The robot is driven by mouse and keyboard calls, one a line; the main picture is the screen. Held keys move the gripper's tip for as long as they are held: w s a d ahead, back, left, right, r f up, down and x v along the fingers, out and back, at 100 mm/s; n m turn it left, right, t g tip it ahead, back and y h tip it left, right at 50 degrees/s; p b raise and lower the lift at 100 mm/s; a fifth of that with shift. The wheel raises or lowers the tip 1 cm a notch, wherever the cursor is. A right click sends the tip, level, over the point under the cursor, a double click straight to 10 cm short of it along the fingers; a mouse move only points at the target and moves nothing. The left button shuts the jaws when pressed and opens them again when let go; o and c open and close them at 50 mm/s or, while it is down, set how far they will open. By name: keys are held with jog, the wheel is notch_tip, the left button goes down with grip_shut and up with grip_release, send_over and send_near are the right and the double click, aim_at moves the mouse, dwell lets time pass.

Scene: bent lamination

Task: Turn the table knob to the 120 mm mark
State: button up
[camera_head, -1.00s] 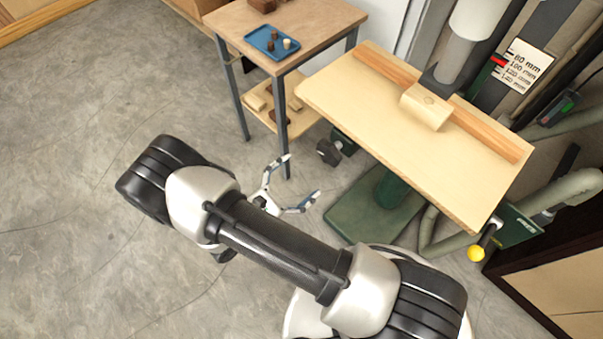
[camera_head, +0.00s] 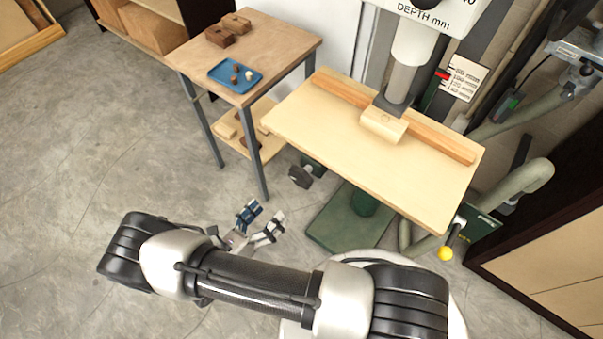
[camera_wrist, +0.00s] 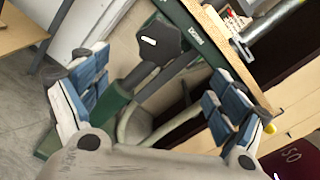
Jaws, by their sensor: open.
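The table knob (camera_head: 301,176) is a dark, lobed knob below the near left side of the drill press table (camera_head: 340,130). It shows black and larger in the wrist view (camera_wrist: 158,45), in front of the green column parts. My gripper (camera_head: 264,214) is open and empty, apart from the knob, lower and to the left of it in the head view. In the wrist view, its two blue-padded fingers (camera_wrist: 158,68) stand either side of the knob's direction. The mm scale (camera_head: 463,80) is on the right with a red pointer (camera_head: 442,76) near its upper marks; the exact reading is unclear.
A side table (camera_head: 285,48) with a blue tray (camera_head: 222,82) stands left of the press. A yellow-ended handle (camera_head: 445,254) and a pale hose (camera_head: 525,185) are at the right. A wooden block (camera_head: 383,127) sits on the press table. Floor at left is clear.

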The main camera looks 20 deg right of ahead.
aim_at(298, 180)
jog(key=b+x, duration=0.1)
jog(key=x, duration=1.4)
jog(key=shift+w+d, duration=0.1)
jog(key=shift+d, duration=0.1)
jog(key=c, duration=1.1)
jog(key=shift+o, duration=0.2)
jog(key=shift+m+b, duration=0.45)
jog(key=shift+m, duration=0.65)
jog(key=o, duration=1.1)
jog(key=shift+c, duration=0.2)
